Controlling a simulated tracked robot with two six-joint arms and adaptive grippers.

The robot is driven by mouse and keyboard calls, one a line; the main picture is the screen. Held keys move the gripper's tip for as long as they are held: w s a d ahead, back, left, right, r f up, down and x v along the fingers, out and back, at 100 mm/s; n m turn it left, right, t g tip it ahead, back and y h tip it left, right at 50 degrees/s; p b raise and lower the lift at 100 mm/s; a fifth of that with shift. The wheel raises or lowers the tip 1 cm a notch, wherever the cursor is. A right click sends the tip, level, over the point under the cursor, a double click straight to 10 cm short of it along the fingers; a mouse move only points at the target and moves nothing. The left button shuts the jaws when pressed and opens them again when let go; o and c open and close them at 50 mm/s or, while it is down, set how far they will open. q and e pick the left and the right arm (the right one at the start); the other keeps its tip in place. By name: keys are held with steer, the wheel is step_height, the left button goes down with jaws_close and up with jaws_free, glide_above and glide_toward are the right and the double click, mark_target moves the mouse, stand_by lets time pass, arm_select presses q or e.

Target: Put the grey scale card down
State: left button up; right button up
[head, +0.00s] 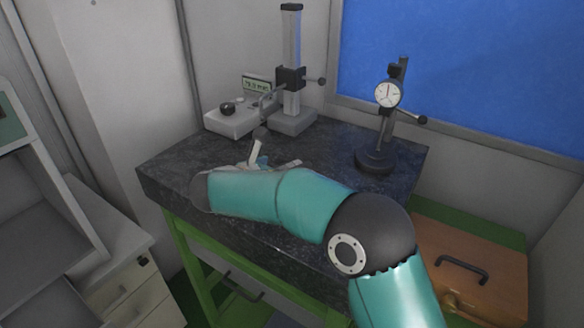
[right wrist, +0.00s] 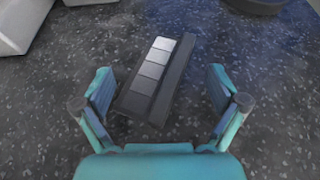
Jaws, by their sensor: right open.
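The grey scale card (right wrist: 153,68) shows in the right wrist view as a dark strip with a row of patches running from pale to dark grey. It appears to lie on the speckled dark granite table (right wrist: 265,115), slightly tilted in the picture. My right gripper (right wrist: 158,78) is open, with one finger on each side of the card and visible gaps to both. In the head view my right arm reaches over the table and hides most of the gripper and card. My left gripper is not in view.
A height gauge stand (head: 291,75) with a small display box (head: 230,118) stands at the table's back. A dial indicator on a round base (head: 375,160) stands at the right. A wooden case (head: 475,265) sits lower right. The table's left part is clear.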

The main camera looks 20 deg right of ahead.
steer(key=shift+x, duration=0.9)
steer(key=shift+c, duration=0.3)
steer(key=shift+s+a, duration=0.1)
steer(key=c, duration=1.6)
steer(key=shift+f, duration=0.1)
jaws_close()
